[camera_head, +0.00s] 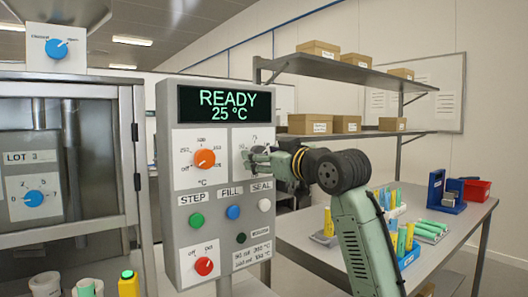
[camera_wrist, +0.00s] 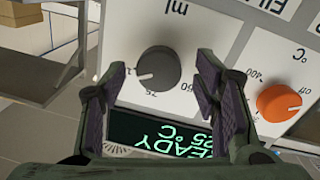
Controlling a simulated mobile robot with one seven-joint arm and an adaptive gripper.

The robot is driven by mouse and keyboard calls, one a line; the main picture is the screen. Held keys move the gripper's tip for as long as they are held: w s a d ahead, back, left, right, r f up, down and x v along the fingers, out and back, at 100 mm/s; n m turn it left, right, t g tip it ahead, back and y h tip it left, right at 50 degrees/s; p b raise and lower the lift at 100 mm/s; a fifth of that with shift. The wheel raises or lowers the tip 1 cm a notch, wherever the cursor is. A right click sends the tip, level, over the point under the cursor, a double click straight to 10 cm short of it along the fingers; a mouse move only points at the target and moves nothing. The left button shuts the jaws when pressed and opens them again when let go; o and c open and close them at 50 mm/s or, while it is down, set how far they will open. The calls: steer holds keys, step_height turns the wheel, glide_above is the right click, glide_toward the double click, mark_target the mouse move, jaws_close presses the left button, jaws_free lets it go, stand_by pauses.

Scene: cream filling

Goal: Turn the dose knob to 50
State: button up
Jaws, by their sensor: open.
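The dose knob (camera_wrist: 159,70) is a dark grey round knob on a white plate marked "ml", seen upside down in the wrist view. Its white pointer mark lies toward the lower left in that view, near the printed 75; the exact value is hard to read. My gripper (camera_wrist: 160,78) is open, with one finger on each side of the knob and visible gaps to it. In the head view my gripper (camera_head: 254,158) is in front of the dose plate on the grey control panel (camera_head: 170,130) and hides the knob.
An orange °C knob (camera_head: 204,159) is just left of the dose plate; it also shows in the wrist view (camera_wrist: 279,102). Below are green, blue and white buttons and a red knob (camera_head: 204,266). The display (camera_head: 225,105) reads READY 25 °C. A table (camera_head: 300,245) with tubes stands right.

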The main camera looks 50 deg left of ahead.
steer(key=shift+a, duration=0.1)
steer(key=shift+c, duration=0.5)
steer(key=c, duration=1.1)
